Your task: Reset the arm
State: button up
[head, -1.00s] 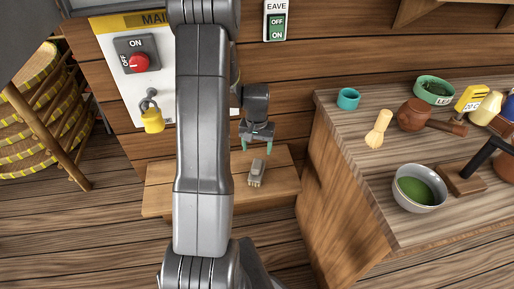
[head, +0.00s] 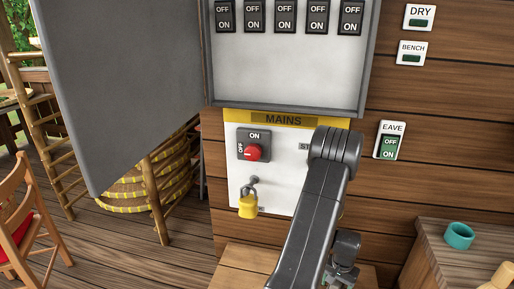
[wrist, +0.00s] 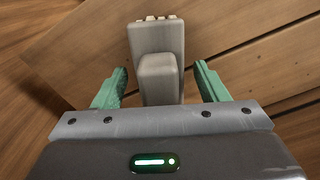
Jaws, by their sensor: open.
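My gripper (wrist: 160,76) is open in the wrist view, with one green finger on each side of a grey blocky object. The object (wrist: 156,38) has a raised block on top and small pale nubs at its far end. It rests on a wooden plank surface, and I cannot tell whether the fingers are level with it or above it. In the head view my arm reaches down at the lower right. The wrist (head: 344,270) shows at the bottom edge, the fingers are not clear there, and the grey object is out of that view.
A mains panel (head: 290,180) with a red rotary switch (head: 253,153) and yellow padlock (head: 247,207) is behind my arm. Above it is an open box of switches (head: 285,60), its grey door (head: 120,90) swung left. A counter (head: 450,262) with a teal cup (head: 459,236) stands right.

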jog(key=shift+w+r, duration=0.1)
jog(key=shift+r, duration=0.95)
